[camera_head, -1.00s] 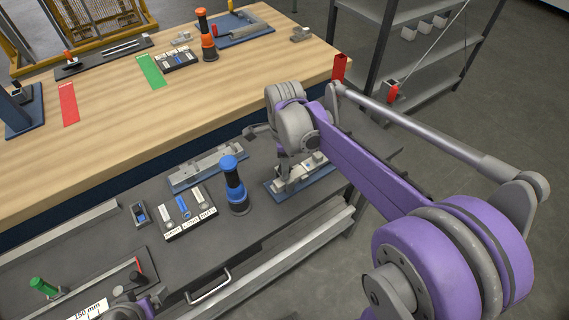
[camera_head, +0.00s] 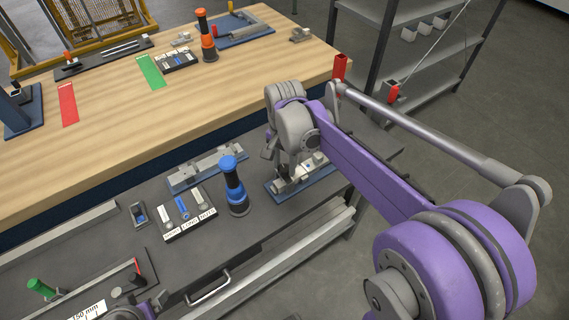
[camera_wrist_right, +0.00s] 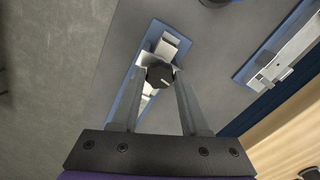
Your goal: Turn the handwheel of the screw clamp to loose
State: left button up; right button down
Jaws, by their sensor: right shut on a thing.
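The screw clamp stands on a blue base plate (camera_head: 318,183) on the dark lower bench, right of the blue-topped post. Its dark, faceted handwheel (camera_wrist_right: 160,76) sits between the two fingertips in the right wrist view. My right gripper (camera_wrist_right: 161,82) is shut on the handwheel from above. In the head view my right wrist hides the handwheel and much of the clamp. A purple and grey part of my left arm shows at the bottom left edge of the head view, but its fingers are not visible.
A blue-topped post (camera_head: 234,186) and a labelled switch block (camera_head: 188,217) stand left of the clamp. A grey rail fixture (camera_head: 207,169) lies behind them. The wooden table (camera_head: 200,95) rises behind the bench. A metal shelf (camera_head: 420,60) stands at the back right.

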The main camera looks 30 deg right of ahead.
jog(key=n, duration=0.4)
jog(key=shift+n, duration=0.3)
jog(key=n, duration=0.3)
jog(key=shift+n, duration=0.3)
jog(key=n, duration=0.4)
jog(key=shift+n, duration=0.3)
jog(key=n, duration=0.3)
jog(key=shift+n, duration=0.3)
jog(key=n, duration=1.1)
jog(key=shift+n, duration=2)
